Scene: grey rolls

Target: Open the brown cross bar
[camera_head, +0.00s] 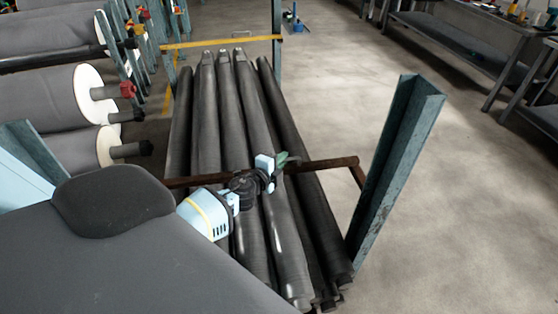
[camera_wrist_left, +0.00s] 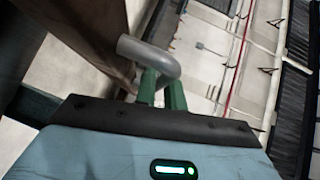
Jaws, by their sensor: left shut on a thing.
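The brown cross bar (camera_head: 325,163) runs across the bundle of grey rolls. Its right end bends down beside a blue-green post (camera_head: 400,160); its left part passes behind my arm. My left gripper (camera_head: 283,160) is at the middle of the bar, above the rolls. In the left wrist view, the green fingers of my left gripper (camera_wrist_left: 161,92) are shut on a curved grey handle (camera_wrist_left: 150,55). The brown bar (camera_wrist_left: 85,35) fills the upper left there, beside the handle. My right gripper is not in view.
Several long grey rolls (camera_head: 204,120) lie side by side under the bar. A yellow bar (camera_head: 220,42) crosses behind them. Large rolls with white end discs (camera_head: 90,93) stand at the left. Workbenches (camera_head: 480,30) line the upper right. The floor (camera_head: 450,220) right of the post is clear.

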